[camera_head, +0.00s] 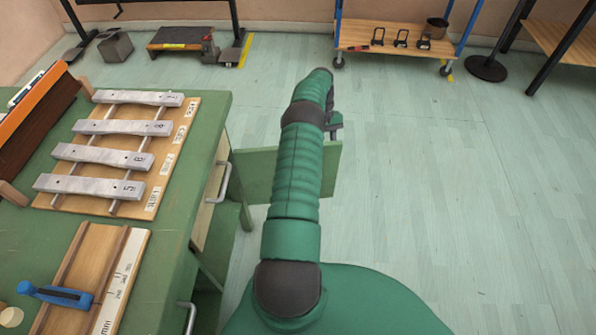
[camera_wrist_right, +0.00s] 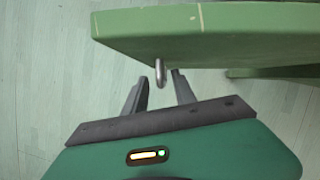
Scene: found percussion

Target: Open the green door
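The green door (camera_head: 259,172) stands swung out from the green workbench, its panel reaching right across the floor behind my arm. In the right wrist view the green door (camera_wrist_right: 200,32) shows from above, with a metal handle (camera_wrist_right: 159,72) on its near face. My right gripper (camera_wrist_right: 160,77) is open, with the handle between or just beyond its two dark fingertips; I cannot tell if they touch it. In the head view my right gripper (camera_head: 335,122) is mostly hidden by my green forearm. My left gripper is out of view.
The green workbench (camera_head: 215,115) at left carries metal chime bars (camera_head: 108,127), an orange-edged box (camera_head: 38,100) and a blue-handled tool (camera_head: 60,295). A drawer handle (camera_head: 222,182) juts from its side. A blue-framed cart (camera_head: 395,45) stands far back. The floor at right is clear.

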